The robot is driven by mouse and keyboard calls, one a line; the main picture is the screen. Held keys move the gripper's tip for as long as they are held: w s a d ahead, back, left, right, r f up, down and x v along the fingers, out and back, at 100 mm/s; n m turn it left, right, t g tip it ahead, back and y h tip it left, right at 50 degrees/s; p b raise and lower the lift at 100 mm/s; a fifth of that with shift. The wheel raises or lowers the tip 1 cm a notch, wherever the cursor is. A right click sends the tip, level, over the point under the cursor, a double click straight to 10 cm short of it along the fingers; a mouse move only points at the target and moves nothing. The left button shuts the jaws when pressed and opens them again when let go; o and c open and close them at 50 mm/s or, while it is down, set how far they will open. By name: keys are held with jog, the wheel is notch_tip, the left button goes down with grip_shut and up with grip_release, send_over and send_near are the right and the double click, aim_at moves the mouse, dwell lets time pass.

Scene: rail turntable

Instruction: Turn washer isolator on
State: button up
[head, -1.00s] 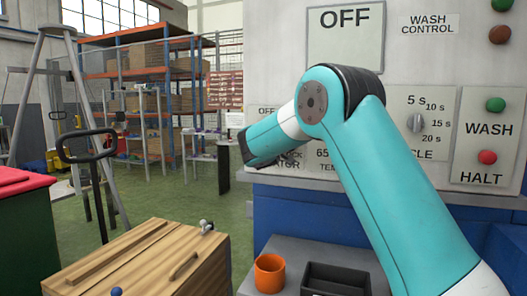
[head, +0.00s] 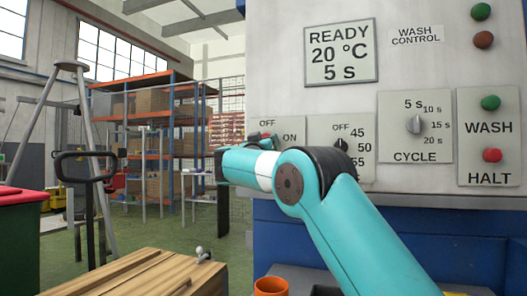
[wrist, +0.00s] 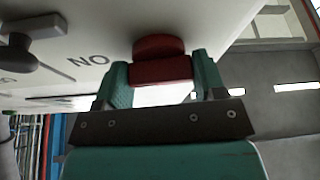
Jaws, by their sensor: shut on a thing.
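The washer isolator is a red rotary handle (head: 267,136) on a plate marked OFF and ON, at the lower left of the machine panel in the head view. In the wrist view the red handle (wrist: 160,68) lies between the two teal fingers of my gripper (wrist: 160,80), which is shut on it. ON is printed to the left of the handle there. The display (head: 340,53) above reads READY, 20 °C, 5 s. In the head view my arm hides part of the isolator plate, and my fingers cannot be made out.
Right of the isolator are a temperature dial (head: 341,146), a cycle dial (head: 414,125), a green WASH button (head: 490,102) and a red HALT button (head: 492,155). A wooden box (head: 125,278) and an orange cup (head: 271,287) are low in front.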

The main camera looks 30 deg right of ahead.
jog(key=shift+m+g+h+b, duration=0.3)
jog(key=shift+m+g, duration=0.1)
jog(key=shift+m, duration=1.1)
jog(key=o, duration=0.9)
jog(key=b+v, duration=0.4)
jog(key=v, duration=1.3)
jog(key=shift+s+a+f+b, duration=0.1)
jog(key=shift+a+f+b, duration=0.1)
jog(key=shift+b, duration=0.2)
